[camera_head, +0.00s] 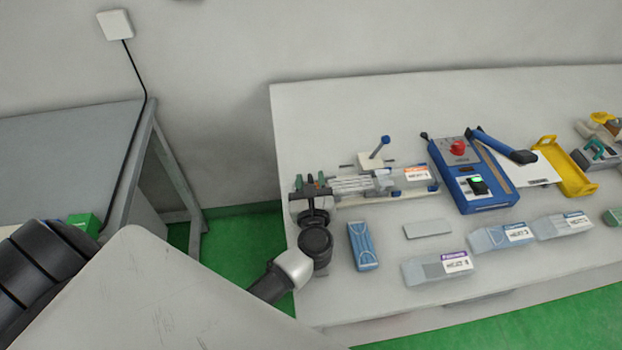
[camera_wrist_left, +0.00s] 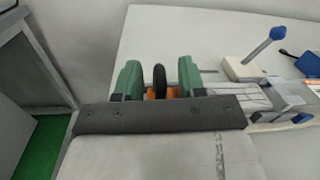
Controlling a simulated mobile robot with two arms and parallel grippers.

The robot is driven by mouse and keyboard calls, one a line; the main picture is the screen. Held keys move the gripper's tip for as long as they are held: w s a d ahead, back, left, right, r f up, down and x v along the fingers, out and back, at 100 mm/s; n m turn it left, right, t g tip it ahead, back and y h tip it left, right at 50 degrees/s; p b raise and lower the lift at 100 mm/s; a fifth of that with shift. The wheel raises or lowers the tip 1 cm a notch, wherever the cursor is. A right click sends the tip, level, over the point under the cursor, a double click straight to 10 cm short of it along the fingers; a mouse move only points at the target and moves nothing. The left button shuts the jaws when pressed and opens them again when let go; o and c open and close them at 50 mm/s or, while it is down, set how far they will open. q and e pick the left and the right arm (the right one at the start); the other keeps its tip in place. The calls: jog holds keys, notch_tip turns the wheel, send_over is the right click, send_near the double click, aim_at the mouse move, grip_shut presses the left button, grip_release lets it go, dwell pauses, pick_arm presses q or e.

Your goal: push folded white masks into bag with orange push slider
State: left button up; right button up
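The orange push slider (camera_wrist_left: 149,93) shows in the left wrist view with a dark upright handle (camera_wrist_left: 160,77). My left gripper (camera_head: 312,183) is at the left end of the loading fixture. Its green fingers (camera_wrist_left: 159,78) stand open on either side of the handle, with a visible gap on each side. The folded white masks (camera_head: 352,186) lie in the fixture to the right of the gripper, also seen in the left wrist view (camera_wrist_left: 222,84). A clear bag (camera_head: 388,181) is at the masks' right end. My right gripper is not in view.
A blue sealing machine (camera_head: 470,180) with a lever stands right of the fixture. A blue packet (camera_head: 362,246), a grey plate (camera_head: 427,229) and several filled bags (camera_head: 437,268) lie in front. A yellow holder (camera_head: 566,167) is further right. A grey table (camera_head: 60,160) stands left.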

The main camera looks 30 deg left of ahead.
pick_arm(q)
jog(key=shift+c, duration=0.6)
jog(key=c, duration=0.5)
grip_shut()
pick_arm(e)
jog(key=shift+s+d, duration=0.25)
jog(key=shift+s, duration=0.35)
